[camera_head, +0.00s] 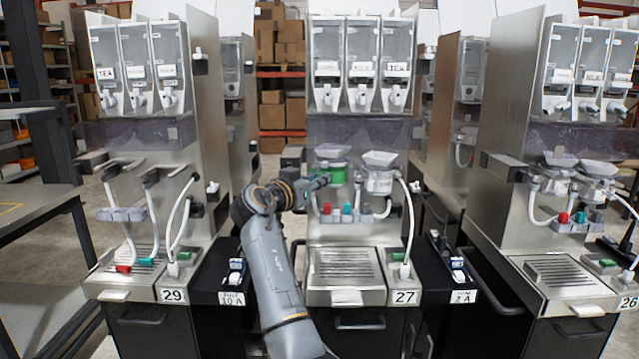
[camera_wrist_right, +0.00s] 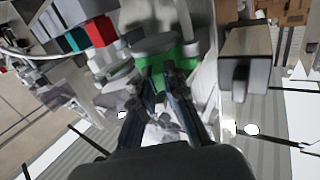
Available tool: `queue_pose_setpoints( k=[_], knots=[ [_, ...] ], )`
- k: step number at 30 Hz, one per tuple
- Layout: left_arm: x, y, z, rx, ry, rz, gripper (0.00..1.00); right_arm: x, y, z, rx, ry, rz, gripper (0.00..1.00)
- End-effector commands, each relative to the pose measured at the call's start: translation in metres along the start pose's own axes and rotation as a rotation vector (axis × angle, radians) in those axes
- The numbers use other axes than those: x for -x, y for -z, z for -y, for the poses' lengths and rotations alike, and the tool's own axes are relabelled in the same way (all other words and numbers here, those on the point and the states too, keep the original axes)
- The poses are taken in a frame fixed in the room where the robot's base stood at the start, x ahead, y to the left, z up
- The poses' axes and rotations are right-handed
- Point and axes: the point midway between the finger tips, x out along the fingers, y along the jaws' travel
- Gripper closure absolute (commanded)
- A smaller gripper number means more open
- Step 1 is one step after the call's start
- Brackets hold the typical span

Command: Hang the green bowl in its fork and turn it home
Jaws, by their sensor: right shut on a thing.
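The green bowl (camera_head: 339,174) is at the left side of the middle machine, the one numbered 27, just below a grey hopper (camera_head: 332,152). My right gripper (camera_head: 322,180) reaches it from the left and is shut on it. In the right wrist view the green bowl (camera_wrist_right: 186,78) shows between and beyond the fingertips (camera_wrist_right: 168,84) of that gripper. I cannot make out the bowl's fork or whether the bowl touches it; the gripper and bowl cover that spot. My left gripper is not in view.
A second bowl with a hopper (camera_head: 380,160) and a white hose (camera_head: 409,215) are close on the right. Coloured knobs (camera_head: 347,209) sit below the bowl. A drip tray (camera_head: 345,268) lies further down. Machines 29 (camera_head: 155,230) and 26 (camera_head: 520,200) stand either side.

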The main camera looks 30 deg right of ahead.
Motion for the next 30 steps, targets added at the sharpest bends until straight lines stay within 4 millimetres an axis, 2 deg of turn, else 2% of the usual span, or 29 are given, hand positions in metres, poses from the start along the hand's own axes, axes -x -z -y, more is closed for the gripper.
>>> queue_pose_setpoints(
  k=[6, 7, 10, 11, 20, 30],
  knots=[
    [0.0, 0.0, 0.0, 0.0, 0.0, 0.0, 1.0, 0.0, 0.001, 0.0, -0.001, -0.003, -0.002, 1.0],
    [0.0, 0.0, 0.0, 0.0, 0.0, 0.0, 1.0, 0.0, 0.001, 0.0, -0.001, -0.003, -0.002, 0.84],
    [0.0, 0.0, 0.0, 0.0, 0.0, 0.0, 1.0, 0.0, 0.001, 0.0, -0.001, -0.002, -0.002, 0.64],
    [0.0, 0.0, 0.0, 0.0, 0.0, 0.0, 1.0, 0.0, 0.001, 0.0, -0.001, -0.002, -0.001, 0.61],
    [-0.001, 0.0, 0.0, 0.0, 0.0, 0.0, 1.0, 0.001, -0.001, 0.0, 0.0, -0.002, 0.001, 0.61],
    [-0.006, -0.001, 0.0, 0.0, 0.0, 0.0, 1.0, 0.027, -0.001, 0.001, -0.001, 0.0, 0.0, 0.61]
  ],
)
